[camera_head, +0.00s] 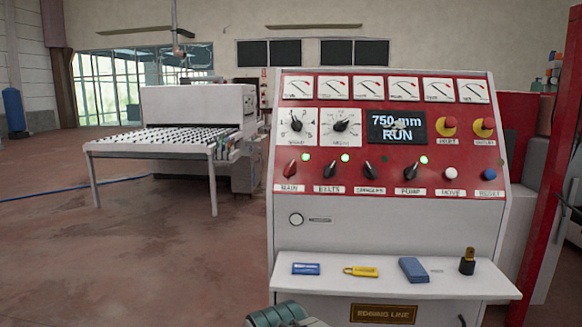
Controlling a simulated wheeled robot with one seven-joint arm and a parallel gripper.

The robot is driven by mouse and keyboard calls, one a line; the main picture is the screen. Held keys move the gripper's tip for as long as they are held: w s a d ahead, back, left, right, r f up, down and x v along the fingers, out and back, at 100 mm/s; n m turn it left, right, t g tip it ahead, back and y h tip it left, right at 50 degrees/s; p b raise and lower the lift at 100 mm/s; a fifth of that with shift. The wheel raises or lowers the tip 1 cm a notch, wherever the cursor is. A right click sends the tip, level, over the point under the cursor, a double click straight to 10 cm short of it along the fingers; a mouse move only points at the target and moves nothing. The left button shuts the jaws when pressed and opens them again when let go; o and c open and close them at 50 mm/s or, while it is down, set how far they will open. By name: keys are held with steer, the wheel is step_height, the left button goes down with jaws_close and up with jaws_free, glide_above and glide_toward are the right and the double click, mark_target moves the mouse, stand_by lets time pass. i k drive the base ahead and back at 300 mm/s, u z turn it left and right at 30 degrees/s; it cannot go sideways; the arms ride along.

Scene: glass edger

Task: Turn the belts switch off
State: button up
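The belts switch (330,171) is a black rotary knob on the red panel of the control console (395,230), above a label reading BELTS. It is second from the left in the lower row, and its pointer seems to lean up to the right. A green lamp (346,158) at its upper right is lit. The display (397,127) reads 750 mm and RUN. My gripper is not in view; a teal and grey rounded part at the bottom edge looks like my arm, well below the switch and apart from it.
The main switch (290,168) and grinders switch (371,172) flank it; the pump switch (411,170) is further right. A shelf (450,287) juts out below, bearing several small items. A red post (551,170) stands at right. A roller table (165,140) stands behind left.

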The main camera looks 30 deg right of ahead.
mark_target(330, 170)
steer(key=z, duration=0.45)
steer(key=i, duration=0.65)
steer(key=z, duration=0.65)
